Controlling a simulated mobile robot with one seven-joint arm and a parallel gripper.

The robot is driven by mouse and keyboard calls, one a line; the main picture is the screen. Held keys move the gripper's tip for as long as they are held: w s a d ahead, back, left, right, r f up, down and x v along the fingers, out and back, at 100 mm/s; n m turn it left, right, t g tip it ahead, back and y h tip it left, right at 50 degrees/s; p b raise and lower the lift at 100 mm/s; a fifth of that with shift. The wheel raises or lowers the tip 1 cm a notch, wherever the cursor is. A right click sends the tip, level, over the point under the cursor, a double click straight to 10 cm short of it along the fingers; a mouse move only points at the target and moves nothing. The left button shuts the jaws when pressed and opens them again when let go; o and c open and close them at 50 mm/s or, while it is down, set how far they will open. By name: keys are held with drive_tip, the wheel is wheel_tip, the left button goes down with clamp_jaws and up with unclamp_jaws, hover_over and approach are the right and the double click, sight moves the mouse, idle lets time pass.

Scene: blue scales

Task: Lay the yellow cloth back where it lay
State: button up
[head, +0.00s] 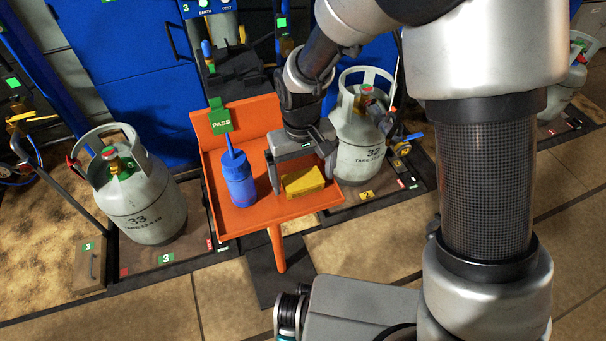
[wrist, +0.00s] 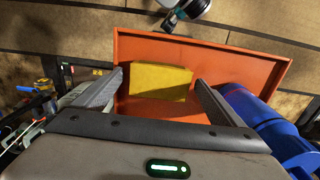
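The yellow cloth (head: 303,181) lies folded in a block on the orange tray (head: 251,218), toward its right front part. It also shows in the wrist view (wrist: 160,82), flat on the orange tray (wrist: 215,62) between and beyond my fingertips. My gripper (head: 302,178) is above the tray with its two fingers spread wide. In the wrist view my gripper (wrist: 158,78) is open with nothing between the fingers near me. I cannot tell how high the fingertips are above the cloth.
A blue squeeze bottle (head: 238,178) stands on the tray just left of my gripper; it is close beside the right finger in the wrist view (wrist: 262,118). Grey gas cylinders stand left (head: 135,190) and right (head: 358,140) of the tray. A green PASS tag (head: 220,121) hangs at its back.

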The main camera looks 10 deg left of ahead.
sight(303, 180)
drive_tip(key=shift+r, duration=0.1)
wheel_tip(303, 180, up, 12)
drive_tip(key=p, duration=0.3)
drive_tip(key=s+d+r+m+t, duration=0.3)
drive_tip(key=d+r, duration=1)
drive_tip(key=d, duration=0.2)
drive_tip(key=s+d+r+m+t, duration=0.2)
drive_tip(key=s+d+r+m, duration=0.1)
drive_tip(key=s+d, duration=0.5)
drive_tip(key=shift+s+d+t, duration=0.25)
drive_tip(key=shift+d+t, duration=0.05)
wheel_tip(303, 180, up, 18)
drive_tip(key=p, duration=1.8)
drive_tip(key=shift+r, duration=0.15)
